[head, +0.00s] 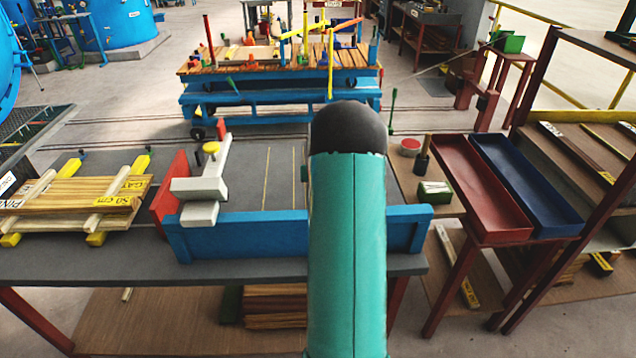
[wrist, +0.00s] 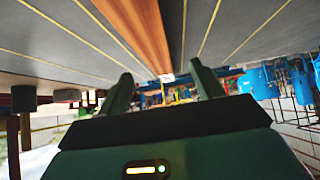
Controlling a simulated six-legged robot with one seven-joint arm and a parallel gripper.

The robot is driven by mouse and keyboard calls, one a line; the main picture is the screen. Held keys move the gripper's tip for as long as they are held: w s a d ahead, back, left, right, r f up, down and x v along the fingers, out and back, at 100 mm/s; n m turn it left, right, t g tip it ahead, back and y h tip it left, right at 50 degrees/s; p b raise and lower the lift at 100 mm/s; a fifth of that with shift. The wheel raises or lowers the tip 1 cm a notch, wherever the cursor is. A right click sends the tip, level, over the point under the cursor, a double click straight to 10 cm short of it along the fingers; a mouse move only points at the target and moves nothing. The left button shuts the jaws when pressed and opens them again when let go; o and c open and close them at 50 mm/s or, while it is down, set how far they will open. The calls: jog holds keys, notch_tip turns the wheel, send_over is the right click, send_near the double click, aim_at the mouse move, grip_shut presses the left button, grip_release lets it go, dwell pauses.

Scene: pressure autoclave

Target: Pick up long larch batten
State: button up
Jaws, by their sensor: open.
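A long reddish-brown batten (wrist: 145,28) lies on the grey table top with yellow lines, which fills the top of the wrist view. I take it for the larch batten, but no readable label confirms this. It has a small pale mark at its far end. My gripper (wrist: 160,72) is open, its two dark green fingers either side of the batten's line in the picture. Nothing shows held between them, and I cannot tell the exact gap to the batten. In the head view my green arm covers the middle of the table, hiding gripper and batten.
A blue rail (head: 255,238) runs along the table's front edge, with pale blocks (head: 200,187) at its left end. A board stack (head: 70,190) labelled pine and 50 cm sits left. A red tray (head: 478,185) and a blue tray (head: 530,190) stand right.

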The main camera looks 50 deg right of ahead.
jog(key=shift+w+d+f, duration=0.15)
jog(key=shift+d+f, duration=0.15)
jog(key=shift+f, duration=0.05)
jog(key=shift+w+f, duration=0.15)
jog(key=shift+w, duration=0.05)
jog(key=x, duration=0.4)
jog(key=shift+s+d+f, duration=0.2)
jog(key=shift+s, duration=0.15)
jog(key=shift+w+d+f, duration=0.25)
jog(key=shift+d+f, duration=0.1)
jog(key=shift+f, duration=0.05)
jog(key=shift+c, duration=0.5)
jog(key=shift+r, duration=0.1)
jog(key=c, duration=1.2)
